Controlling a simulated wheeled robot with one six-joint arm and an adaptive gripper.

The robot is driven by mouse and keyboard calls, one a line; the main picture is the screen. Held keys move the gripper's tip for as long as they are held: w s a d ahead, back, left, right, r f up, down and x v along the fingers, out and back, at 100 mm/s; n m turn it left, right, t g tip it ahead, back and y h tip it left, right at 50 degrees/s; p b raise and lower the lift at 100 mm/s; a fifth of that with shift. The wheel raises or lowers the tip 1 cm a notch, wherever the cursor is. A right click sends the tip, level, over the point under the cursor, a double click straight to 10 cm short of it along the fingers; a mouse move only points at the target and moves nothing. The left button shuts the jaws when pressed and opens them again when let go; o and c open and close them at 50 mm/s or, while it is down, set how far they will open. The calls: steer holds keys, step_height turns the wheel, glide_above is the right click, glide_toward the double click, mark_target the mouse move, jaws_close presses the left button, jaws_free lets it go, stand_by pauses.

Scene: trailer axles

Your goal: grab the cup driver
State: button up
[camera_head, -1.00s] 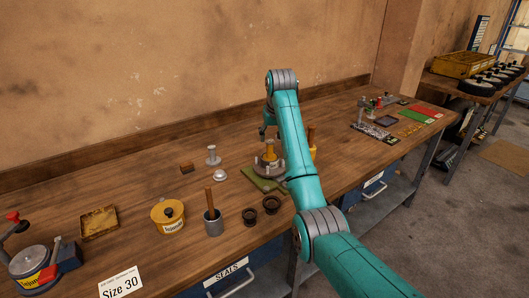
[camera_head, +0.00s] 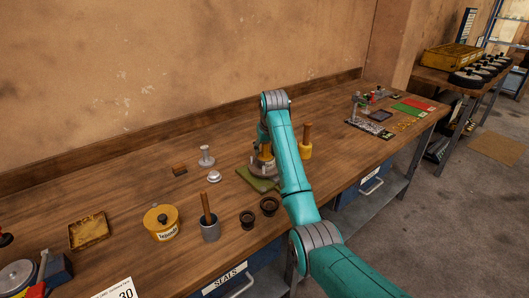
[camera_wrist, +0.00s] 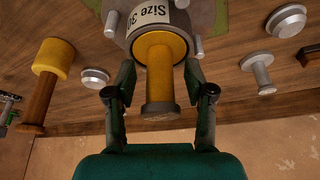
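A yellow driver-like piece (camera_wrist: 161,63) with a brass-coloured stem stands upright in a grey hub (camera_wrist: 190,15) labelled "Size 30"; I take it for the cup driver. My gripper (camera_wrist: 158,82) is open, one finger on each side of the piece, with no clear contact visible. In the head view the yellow piece (camera_head: 266,152) shows beside my arm, which partly hides it and the hub (camera_head: 258,172). My gripper (camera_head: 264,138) is there too, largely hidden by my arm.
A yellow-headed mallet (camera_wrist: 46,78) and a silver disc (camera_wrist: 95,78) stand on one side. The hub rests on a green mat (camera_head: 252,184).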

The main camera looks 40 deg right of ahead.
jaws_close()
steer(key=shift+r, duration=0.1)
